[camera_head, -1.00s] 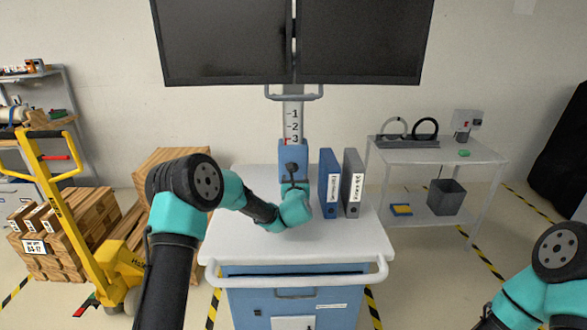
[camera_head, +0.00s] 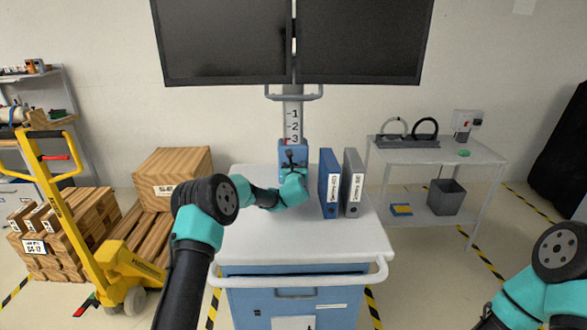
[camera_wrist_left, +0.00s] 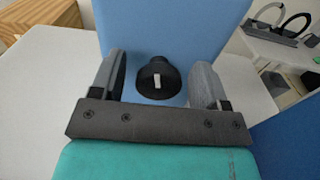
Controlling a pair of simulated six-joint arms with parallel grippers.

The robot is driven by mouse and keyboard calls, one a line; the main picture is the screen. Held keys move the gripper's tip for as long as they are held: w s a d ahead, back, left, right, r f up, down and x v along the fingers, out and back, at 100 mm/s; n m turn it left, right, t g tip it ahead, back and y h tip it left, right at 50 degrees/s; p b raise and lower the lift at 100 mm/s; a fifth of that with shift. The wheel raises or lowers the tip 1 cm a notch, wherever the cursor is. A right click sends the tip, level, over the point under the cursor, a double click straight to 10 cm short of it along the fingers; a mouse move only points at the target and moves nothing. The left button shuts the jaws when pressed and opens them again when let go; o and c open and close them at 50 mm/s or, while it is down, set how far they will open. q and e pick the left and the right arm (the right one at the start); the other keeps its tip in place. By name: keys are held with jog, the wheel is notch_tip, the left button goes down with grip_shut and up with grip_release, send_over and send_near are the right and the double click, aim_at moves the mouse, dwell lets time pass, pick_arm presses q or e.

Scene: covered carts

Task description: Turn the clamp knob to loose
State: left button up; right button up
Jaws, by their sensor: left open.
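The clamp knob (camera_wrist_left: 157,78) is black and round with a pale mark on its face, and it sticks out from a blue clamp block (camera_wrist_left: 180,30). In the head view the blue block (camera_head: 298,147) sits on the grey post with numbers, below the two screens. My left gripper (camera_wrist_left: 161,75) is open. Its two grey fingers stand on either side of the knob with gaps, and I see no contact. In the head view the left gripper (camera_head: 291,164) is in front of the block and hides most of the knob. My right gripper is out of view.
A blue binder (camera_head: 329,190) and a grey binder (camera_head: 352,190) stand on the white cart top (camera_head: 300,245), close to the right of my left wrist. The front and left of the cart top are clear. A yellow pallet jack (camera_head: 85,240) is at left.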

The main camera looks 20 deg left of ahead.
pick_arm(q)
jog(key=c, duration=0.9)
jog(key=shift+n, duration=0.5)
jog(key=n, duration=0.4)
jog(key=shift+a, duration=0.1)
jog(key=n, duration=0.5)
jog(key=shift+n, duration=0.4)
jog(key=n, duration=0.5)
jog(key=shift+f, duration=0.1)
jog(key=n, duration=0.5)
jog(key=shift+n, duration=0.3)
